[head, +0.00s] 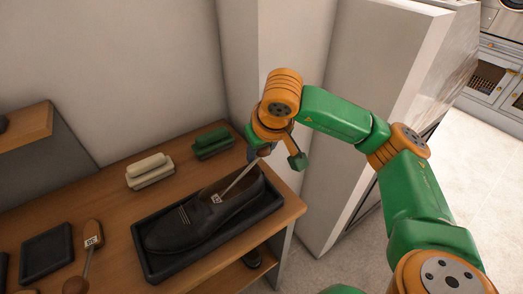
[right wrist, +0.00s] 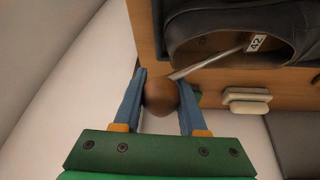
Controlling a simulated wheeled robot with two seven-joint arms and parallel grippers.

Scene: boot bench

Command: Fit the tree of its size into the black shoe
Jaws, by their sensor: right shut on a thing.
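The black shoe (head: 180,230) lies in a black tray (head: 261,211) on the wooden bench, toe toward the lower left. My right gripper (head: 259,152) is above its heel end, shut on the brown knob (right wrist: 161,96) of a shoe tree. The tree's thin rod (head: 239,180) slants down into the shoe's opening. Its white tag (right wrist: 257,42) reads 42 in the right wrist view and sits in the opening. The tree's front part is hidden inside the shoe (right wrist: 192,22). A second shoe tree (head: 93,232) lies at the left, its tag too small to read surely. My left gripper is not in view.
A cream brush (head: 149,170) and a green brush (head: 212,143) lie behind the tray. A dark flat square (head: 46,251) is at the left. A pale wall panel (head: 345,110) stands close to the right of the bench.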

